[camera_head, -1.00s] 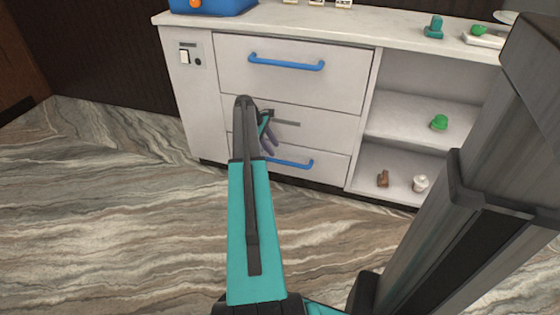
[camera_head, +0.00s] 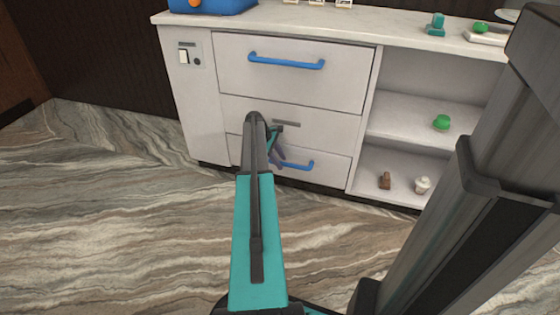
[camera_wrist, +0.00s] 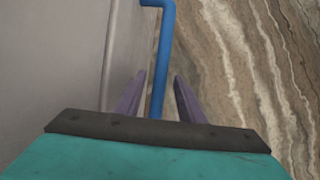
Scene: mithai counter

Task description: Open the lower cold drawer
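The lower drawer (camera_head: 322,172) is the bottom front of the white counter, below a middle panel, and looks closed. Its blue bar handle (camera_head: 300,166) is partly hidden behind my arm in the head view. In the wrist view the handle (camera_wrist: 166,50) runs down between the two purple fingers of my gripper (camera_wrist: 160,98). The fingers are apart, one on each side of the bar, with a gap showing on both sides. In the head view my gripper (camera_head: 277,153) is at the left part of the handle.
The upper drawer (camera_head: 290,80) with its blue handle (camera_head: 287,62) is closed above. Open shelves (camera_head: 400,110) at the right hold small items, including a green one (camera_head: 441,122). A switch panel (camera_head: 189,56) is at the left. The marbled floor (camera_head: 120,200) in front is clear.

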